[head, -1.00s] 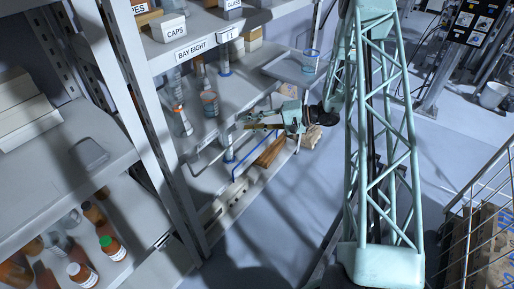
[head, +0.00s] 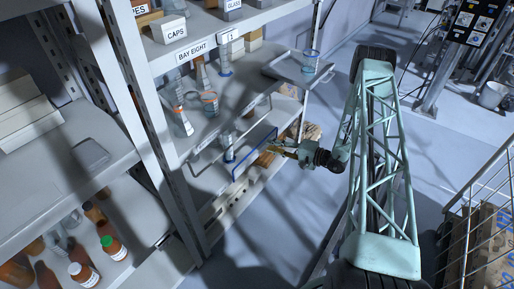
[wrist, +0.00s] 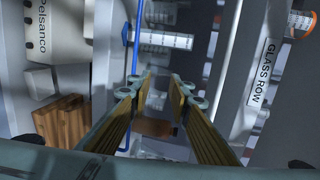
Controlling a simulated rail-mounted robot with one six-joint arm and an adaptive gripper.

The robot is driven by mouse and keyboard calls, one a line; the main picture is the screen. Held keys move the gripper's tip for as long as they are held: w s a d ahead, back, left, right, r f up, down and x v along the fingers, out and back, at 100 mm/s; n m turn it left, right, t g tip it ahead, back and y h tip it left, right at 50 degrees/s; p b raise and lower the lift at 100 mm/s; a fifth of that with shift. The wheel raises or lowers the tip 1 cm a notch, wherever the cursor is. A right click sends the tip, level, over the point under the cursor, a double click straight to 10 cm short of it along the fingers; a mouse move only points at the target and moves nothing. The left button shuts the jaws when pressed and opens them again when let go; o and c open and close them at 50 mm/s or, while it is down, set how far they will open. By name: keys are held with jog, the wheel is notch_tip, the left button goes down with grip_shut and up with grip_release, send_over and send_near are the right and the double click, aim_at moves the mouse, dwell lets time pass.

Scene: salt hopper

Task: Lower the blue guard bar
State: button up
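The blue guard bar (head: 254,155) is a thin bent rod along the front of the lower bay shelf in the head view. It also shows in the wrist view (wrist: 133,55) as a near-vertical blue line left of centre, passing by the left finger. My gripper (head: 274,149) is close to the bar's far end, at the shelf front. In the wrist view my gripper's wooden-faced fingers (wrist: 161,84) stand apart with nothing between them. I cannot tell whether a finger touches the bar.
A grey guard rod (head: 231,127) runs above the blue bar. Glassware, including an orange-banded beaker (head: 210,103), stands on the shelf (head: 246,92) behind. A wooden block (wrist: 60,122) shows lower left in the wrist view. The aisle floor is open.

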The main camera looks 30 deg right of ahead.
jog(key=m+t+h, duration=0.1)
send_near(257, 147)
jog(key=v, duration=0.3)
jog(key=shift+s+d, duration=0.15)
jog(key=shift+d, duration=0.05)
jog(key=shift+b+x, duration=0.7)
jog(key=shift+x, duration=6.2)
jog(key=shift+d+f, duration=0.1)
jog(key=shift+f, duration=0.05)
grip_shut()
